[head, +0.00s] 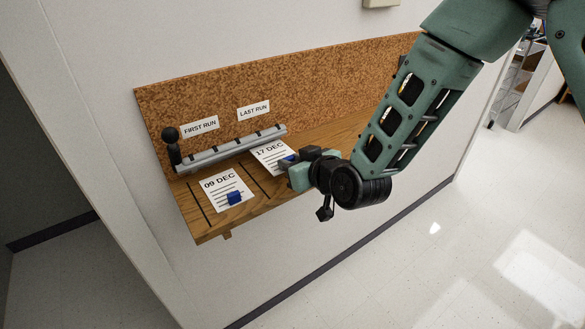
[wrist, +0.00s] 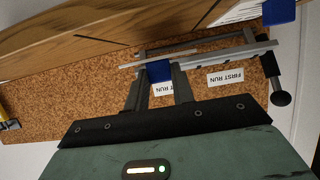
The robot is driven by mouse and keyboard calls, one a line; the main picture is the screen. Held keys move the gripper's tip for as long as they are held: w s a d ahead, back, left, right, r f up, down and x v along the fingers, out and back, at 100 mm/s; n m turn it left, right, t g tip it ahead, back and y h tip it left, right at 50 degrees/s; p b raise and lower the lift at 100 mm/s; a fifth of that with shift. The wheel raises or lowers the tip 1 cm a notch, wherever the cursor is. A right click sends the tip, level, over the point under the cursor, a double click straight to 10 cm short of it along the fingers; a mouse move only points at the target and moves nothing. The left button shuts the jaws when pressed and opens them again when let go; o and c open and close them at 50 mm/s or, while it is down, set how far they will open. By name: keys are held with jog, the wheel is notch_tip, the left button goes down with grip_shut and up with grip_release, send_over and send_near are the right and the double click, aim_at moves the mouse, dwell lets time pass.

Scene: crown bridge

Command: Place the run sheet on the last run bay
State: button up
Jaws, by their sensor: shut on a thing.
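My gripper (head: 290,165) is shut on the blue tab (wrist: 160,72) of a white sheet marked 17 DEC (head: 268,150). That sheet is at the shelf's rail, below the LAST RUN label (head: 253,110). In the wrist view it shows nearly edge-on; whether it touches the shelf I cannot tell. A second sheet marked 09 DEC (head: 218,183), with its own blue tab (head: 234,197), lies on the shelf to the left, below the FIRST RUN label (head: 200,127). In the wrist view, my fingers partly hide the LAST RUN label.
A metal rail (head: 225,150) with a black-knobbed lever (head: 171,142) at its left end runs along the wooden shelf (head: 325,138). Dark lines mark the shelf. A cork board (head: 290,75) rises behind. The shelf to the right looks bare, partly hidden by my arm.

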jog(key=shift+w+a+f+p, duration=0.1)
jog(key=shift+f+p, duration=0.75)
jog(key=shift+f, duration=0.95)
jog(key=shift+f, duration=0.2)
jog(key=o, duration=1)
jog(key=shift+c, duration=0.2)
jog(key=shift+r, duration=0.1)
